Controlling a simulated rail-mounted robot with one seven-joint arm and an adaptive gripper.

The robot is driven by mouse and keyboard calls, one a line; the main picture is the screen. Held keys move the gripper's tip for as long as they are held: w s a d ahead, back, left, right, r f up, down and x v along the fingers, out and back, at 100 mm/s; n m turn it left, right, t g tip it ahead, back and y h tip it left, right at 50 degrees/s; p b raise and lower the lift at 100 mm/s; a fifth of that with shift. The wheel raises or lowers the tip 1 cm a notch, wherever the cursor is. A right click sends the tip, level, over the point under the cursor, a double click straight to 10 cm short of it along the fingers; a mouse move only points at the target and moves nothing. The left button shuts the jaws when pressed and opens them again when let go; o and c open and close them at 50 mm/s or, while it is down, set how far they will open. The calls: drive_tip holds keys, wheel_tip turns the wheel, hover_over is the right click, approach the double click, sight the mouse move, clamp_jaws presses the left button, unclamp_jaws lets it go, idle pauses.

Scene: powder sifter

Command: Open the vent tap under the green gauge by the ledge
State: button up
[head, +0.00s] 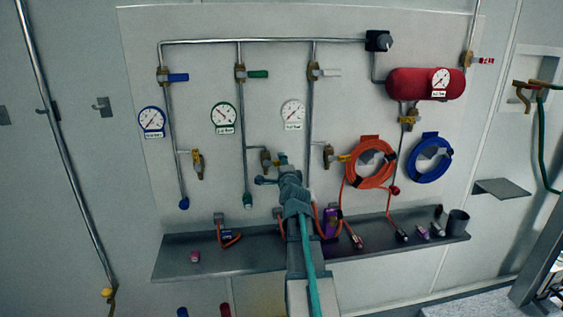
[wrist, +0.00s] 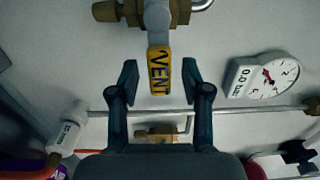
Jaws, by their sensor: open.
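The green-rimmed gauge (head: 223,117) hangs on the wall panel beside the green-handled pipe. The brass vent tap (head: 265,157) sits below and right of it, its handle hidden by my gripper in the head view. In the wrist view the tap's yellow handle (wrist: 159,72), marked VENT, lies between my gripper's fingertips (wrist: 160,80). The fingers are open, one on each side, with a visible gap to the handle on both sides. My gripper (head: 272,169) is close to the panel in the head view.
Similar brass taps stand left (head: 197,162) and right (head: 328,155). The white gauge (head: 292,113) and white-line pipe (head: 310,130) are close on the right. The ledge (head: 180,262) below holds small items and hose ends. An orange hose coil (head: 370,165) hangs farther right.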

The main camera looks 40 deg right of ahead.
drive_tip(key=shift+w+d, duration=0.25)
drive_tip(key=shift+w, duration=0.25)
drive_tip(key=shift+c, duration=0.3)
clamp_jaws()
